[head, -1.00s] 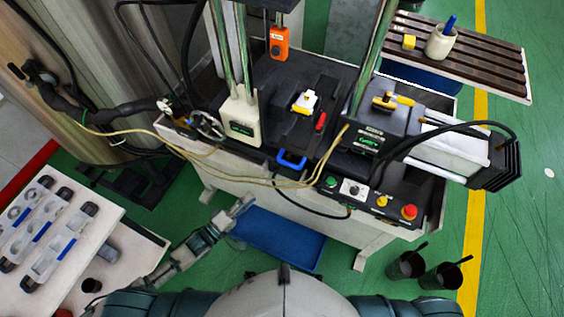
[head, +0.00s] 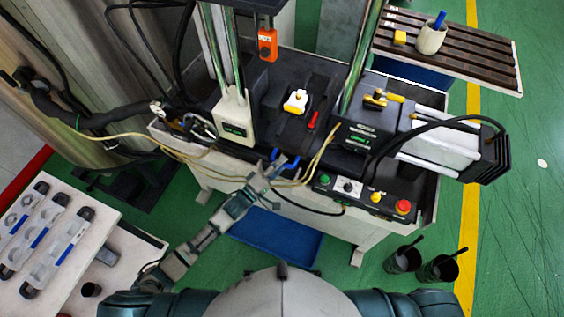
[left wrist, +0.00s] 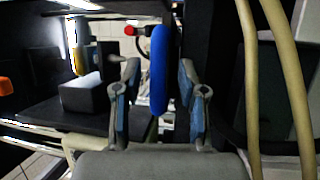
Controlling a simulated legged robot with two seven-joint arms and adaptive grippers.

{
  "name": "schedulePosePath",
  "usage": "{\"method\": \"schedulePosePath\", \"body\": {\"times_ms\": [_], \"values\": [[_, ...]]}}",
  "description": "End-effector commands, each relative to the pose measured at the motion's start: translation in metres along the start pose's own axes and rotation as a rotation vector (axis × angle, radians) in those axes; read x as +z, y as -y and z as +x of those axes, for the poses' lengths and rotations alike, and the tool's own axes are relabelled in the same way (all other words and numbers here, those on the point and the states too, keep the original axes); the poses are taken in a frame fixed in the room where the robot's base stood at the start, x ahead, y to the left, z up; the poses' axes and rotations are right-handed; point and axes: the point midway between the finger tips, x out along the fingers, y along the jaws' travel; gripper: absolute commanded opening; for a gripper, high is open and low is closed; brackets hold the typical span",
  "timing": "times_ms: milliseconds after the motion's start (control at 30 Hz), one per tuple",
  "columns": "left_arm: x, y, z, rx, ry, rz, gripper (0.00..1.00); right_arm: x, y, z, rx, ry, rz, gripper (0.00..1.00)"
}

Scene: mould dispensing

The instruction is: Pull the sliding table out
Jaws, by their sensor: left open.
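The black sliding table (head: 294,128) sits in the middle of the machine, between its columns. A white and yellow part (head: 296,102) and a red-handled tool (head: 312,121) are on it. A blue handle (head: 292,161) is at its front edge, partly hidden by my gripper in the head view. My left gripper (head: 268,171) is open at this handle. In the left wrist view the handle (left wrist: 159,60) stands upright between the spread fingers of the gripper (left wrist: 158,100), with gaps visible on both sides. My right gripper is not in view.
Cream hoses (left wrist: 285,75) run close to the right of my left gripper. A control panel with buttons (head: 365,192) is right of the handle. A blue tray (head: 275,236) lies below my left arm. A white table with moulds (head: 70,245) stands at left.

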Motion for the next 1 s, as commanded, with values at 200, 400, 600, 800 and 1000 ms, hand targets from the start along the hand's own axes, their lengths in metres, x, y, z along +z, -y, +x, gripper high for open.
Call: {"method": "schedulePosePath", "body": {"times_ms": [200,400,600,800,1000], "values": [[0.0005,-0.0001,0.0076,0.0,0.001,0.0,0.41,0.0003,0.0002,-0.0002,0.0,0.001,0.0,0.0],[0.0005,0.0001,0.0073,0.0,0.001,0.0,0.34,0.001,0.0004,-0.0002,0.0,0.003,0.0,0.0],[0.0003,0.0003,0.007,-0.001,0.0,0.0,0.0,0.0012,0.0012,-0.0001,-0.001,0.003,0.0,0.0],[0.0002,0.0014,0.0066,-0.003,0.0,0.0,0.0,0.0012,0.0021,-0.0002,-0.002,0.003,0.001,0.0],[0.0037,-0.0002,-0.0016,-0.007,0.0,-0.002,0.0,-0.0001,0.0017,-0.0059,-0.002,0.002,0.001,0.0]]}}
